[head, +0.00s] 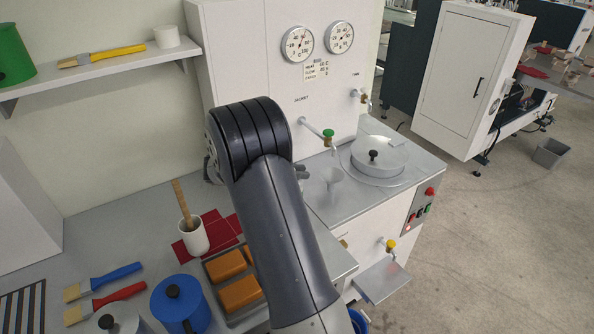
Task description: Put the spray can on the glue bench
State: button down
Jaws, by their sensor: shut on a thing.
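The grey bench (112,228) at the left, with brushes and pots on it, looks like the glue bench. Its back part is bare along the wall. I see no spray can in the head view. My dark grey arm rises from the bottom middle and bends over between the bench and the white machine. My gripper is hidden behind the arm, so its fingers and anything in them do not show.
On the bench are a white cup with a stick (193,236), a red cloth (222,228), a tray of orange blocks (233,318), a blue pot (180,304), and blue (115,275) and red (118,297) brushes. A gauged white machine (235,50) stands behind; a shelf (95,70) hangs above.

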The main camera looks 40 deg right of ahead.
jog(key=c, duration=1.3)
grip_release()
jog(key=shift+f, duration=0.1)
jog(key=shift+c, duration=0.2)
jog(key=b+v, duration=0.2)
jog(key=v, duration=1)
jog(key=shift+b, duration=0.3)
